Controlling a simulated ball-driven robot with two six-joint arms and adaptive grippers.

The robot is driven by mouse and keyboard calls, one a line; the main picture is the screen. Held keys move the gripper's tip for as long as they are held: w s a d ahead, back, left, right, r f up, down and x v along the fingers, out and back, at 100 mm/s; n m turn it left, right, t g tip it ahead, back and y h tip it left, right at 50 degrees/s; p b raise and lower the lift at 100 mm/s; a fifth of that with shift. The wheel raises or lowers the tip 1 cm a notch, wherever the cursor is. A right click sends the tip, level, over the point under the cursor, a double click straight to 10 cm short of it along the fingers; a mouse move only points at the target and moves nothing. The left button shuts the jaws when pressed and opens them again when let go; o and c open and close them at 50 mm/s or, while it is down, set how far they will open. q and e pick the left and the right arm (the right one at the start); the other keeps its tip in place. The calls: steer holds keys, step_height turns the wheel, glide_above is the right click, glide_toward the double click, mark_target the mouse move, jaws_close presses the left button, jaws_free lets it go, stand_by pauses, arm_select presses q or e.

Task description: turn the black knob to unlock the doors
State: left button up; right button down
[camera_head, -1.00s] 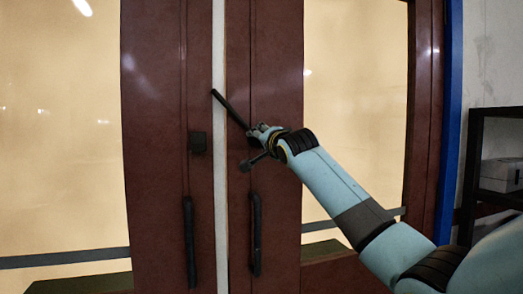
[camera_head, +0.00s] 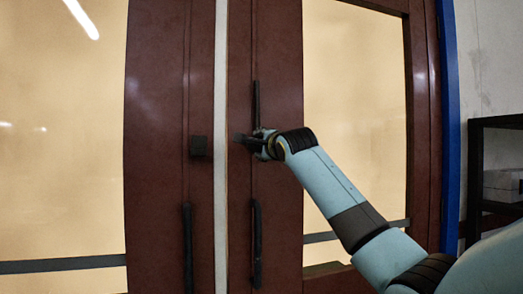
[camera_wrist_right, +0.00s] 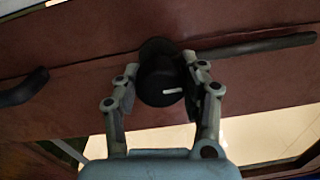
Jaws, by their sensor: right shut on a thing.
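The black knob (camera_wrist_right: 156,72) is round with a short white mark on its face. It is on the right-hand brown door (camera_head: 277,65). My right gripper (camera_wrist_right: 163,78) has a finger on each side of it and is shut on it; in the head view this gripper (camera_head: 258,142) hides most or all of the knob. A black rod (camera_head: 257,101) stands upright above the gripper against the door; it also shows in the right wrist view (camera_wrist_right: 260,47). The left-hand door (camera_head: 155,110) is closed beside a pale seam. My left gripper is out of view.
Two black vertical pull handles, left (camera_head: 188,240) and right (camera_head: 257,240), hang below. A dark square plate (camera_head: 199,146) is on the left door. A dark shelf (camera_head: 477,165) with a grey box (camera_head: 498,186) stands at the right wall.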

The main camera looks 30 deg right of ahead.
steer(key=shift+m, duration=0.3)
steer(key=c, duration=0.7)
jaws_free()
steer(key=shift+d, duration=0.1)
steer(key=v, duration=1.2)
steer(key=shift+f, duration=0.1)
